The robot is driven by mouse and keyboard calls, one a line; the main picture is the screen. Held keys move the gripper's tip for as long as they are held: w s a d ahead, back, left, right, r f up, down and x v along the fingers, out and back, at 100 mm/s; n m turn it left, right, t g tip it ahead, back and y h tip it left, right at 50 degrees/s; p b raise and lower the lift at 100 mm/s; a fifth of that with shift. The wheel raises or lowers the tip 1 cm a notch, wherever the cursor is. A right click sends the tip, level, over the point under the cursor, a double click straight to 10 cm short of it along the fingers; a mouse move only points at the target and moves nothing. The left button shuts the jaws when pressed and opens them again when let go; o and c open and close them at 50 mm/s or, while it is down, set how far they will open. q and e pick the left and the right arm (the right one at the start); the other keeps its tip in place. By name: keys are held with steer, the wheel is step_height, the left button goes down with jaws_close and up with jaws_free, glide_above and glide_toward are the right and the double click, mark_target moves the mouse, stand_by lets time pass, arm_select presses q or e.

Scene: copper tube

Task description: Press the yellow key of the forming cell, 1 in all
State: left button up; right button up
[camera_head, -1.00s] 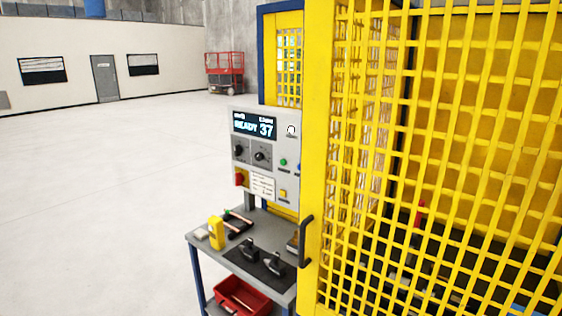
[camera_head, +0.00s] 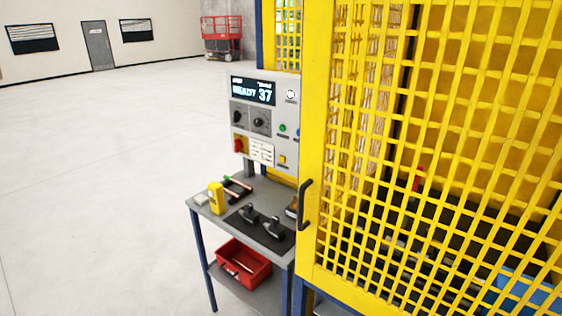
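The forming cell's control panel (camera_head: 264,122) is a grey box at the middle of the head view, left of the yellow mesh door. Its display (camera_head: 253,91) reads READY 37. The small yellow key (camera_head: 282,160) is low on the panel's right side, below a round green button (camera_head: 283,128). A red switch (camera_head: 238,145) and a white label (camera_head: 262,151) are to its left. Two dark knobs (camera_head: 259,122) sit under the display. Neither of my grippers is in view.
The yellow mesh door (camera_head: 311,150) with a dark handle (camera_head: 304,205) fills the right side. A grey workbench (camera_head: 205,214) below the panel carries a yellow device (camera_head: 216,198) and dark tools. A red bin (camera_head: 243,262) is on its lower shelf. The floor at left is clear.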

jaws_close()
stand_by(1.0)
